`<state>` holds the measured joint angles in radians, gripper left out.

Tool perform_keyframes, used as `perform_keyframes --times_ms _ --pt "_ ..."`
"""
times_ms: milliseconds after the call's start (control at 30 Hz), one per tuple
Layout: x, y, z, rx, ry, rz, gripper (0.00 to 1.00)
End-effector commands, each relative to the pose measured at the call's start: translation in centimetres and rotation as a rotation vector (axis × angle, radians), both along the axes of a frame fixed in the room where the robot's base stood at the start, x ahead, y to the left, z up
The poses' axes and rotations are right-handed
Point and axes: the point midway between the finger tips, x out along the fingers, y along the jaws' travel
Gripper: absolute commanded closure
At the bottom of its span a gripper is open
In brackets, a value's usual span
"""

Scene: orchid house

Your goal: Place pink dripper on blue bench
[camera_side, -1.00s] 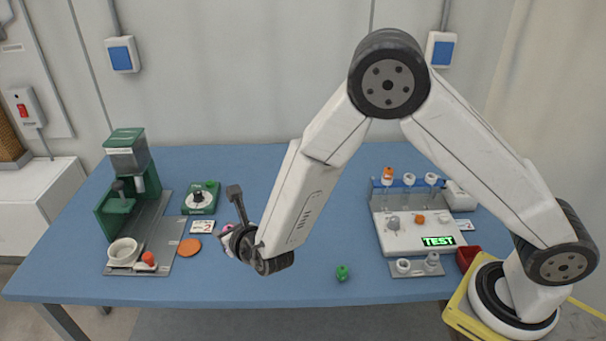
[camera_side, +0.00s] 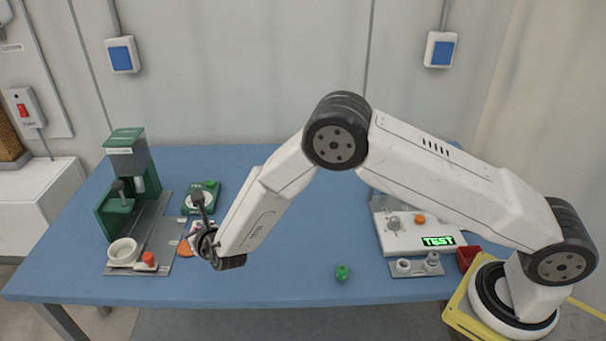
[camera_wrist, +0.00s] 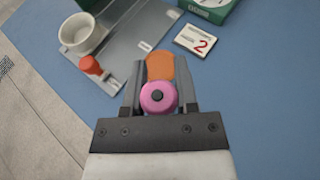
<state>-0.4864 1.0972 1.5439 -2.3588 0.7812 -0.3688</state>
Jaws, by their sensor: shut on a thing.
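The pink dripper (camera_wrist: 158,98) shows in the wrist view as a round pink piece with a dark centre. My gripper (camera_wrist: 160,88) is shut on it, one finger on each side. In the side view my gripper (camera_side: 203,222) is over the left part of the blue bench (camera_side: 290,240), near the orange disc, and my wrist hides the dripper. From these views I cannot tell how far the dripper is above the bench.
A grey plate carries a white cup (camera_side: 123,251) and a red-topped piece (camera_side: 148,260). A green dripper-like piece (camera_side: 342,273) stands right. The bench middle is clear.

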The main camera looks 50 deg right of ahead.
Motion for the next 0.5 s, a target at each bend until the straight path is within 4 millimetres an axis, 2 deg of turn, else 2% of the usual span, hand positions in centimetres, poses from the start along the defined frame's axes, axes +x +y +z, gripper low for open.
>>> perform_keyframes --times_ms 300,500 --pt "2.4 0.7 -3.1 0.001 0.000 -0.001 1.00" --pt "3.3 0.9 -4.1 0.000 -0.001 -0.001 1.00"
